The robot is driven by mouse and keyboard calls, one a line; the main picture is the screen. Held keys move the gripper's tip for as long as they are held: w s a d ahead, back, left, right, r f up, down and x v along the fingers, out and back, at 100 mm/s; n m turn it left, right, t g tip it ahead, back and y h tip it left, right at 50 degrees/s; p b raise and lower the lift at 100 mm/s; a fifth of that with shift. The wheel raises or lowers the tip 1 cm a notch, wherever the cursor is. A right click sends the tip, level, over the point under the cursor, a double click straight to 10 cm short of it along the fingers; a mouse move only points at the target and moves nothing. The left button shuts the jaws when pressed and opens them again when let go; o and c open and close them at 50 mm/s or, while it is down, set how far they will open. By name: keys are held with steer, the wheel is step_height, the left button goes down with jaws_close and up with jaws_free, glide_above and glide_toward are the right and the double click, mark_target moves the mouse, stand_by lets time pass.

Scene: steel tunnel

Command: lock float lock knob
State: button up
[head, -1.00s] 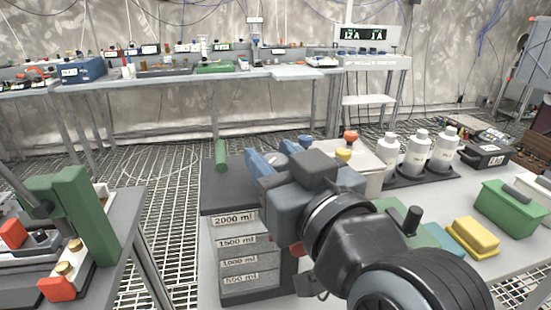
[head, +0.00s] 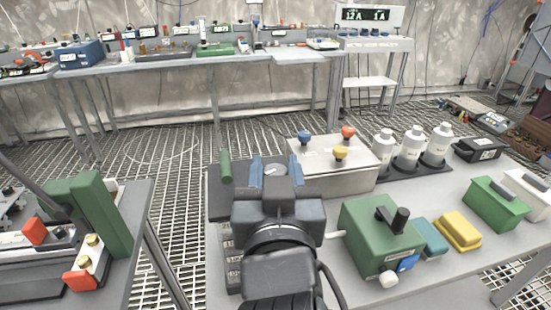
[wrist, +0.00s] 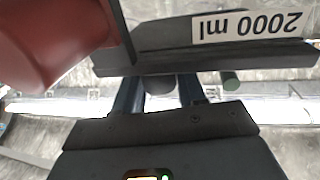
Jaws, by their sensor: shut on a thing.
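The dark tank (head: 221,204) with volume labels stands at the near left end of the bench, mostly behind my arm. In the wrist view its dark wall (wrist: 165,45) carries an upside-down "2000 ml" label (wrist: 246,27). My gripper (head: 276,171) is at the tank's top, with its two blue fingers on either side of a round grey knob (head: 270,170). The wrist view also shows the knob (wrist: 159,86) between the fingers, with my gripper shut on it. A large red rounded body (wrist: 50,40) fills the wrist view's upper left. The knob's lock position cannot be read.
A green post (head: 225,167) stands close left of my gripper. A metal box (head: 335,178) with blue, red and yellow knobs is behind right. A green crank box (head: 375,240) is right of my arm. White bottles (head: 411,148) stand farther right.

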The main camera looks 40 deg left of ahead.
steer(key=shift+f+m+t+h+b, duration=0.1)
steer(key=shift+m+t+h+b, duration=0.9)
steer(key=shift+h, duration=0.5)
steer(key=shift+m+h, duration=0.4)
steer(key=o, duration=0.9)
steer(key=b+v, duration=0.1)
steer(key=v, duration=0.6)
steer(key=shift+s+d, duration=0.15)
steer(key=shift+s, duration=0.25)
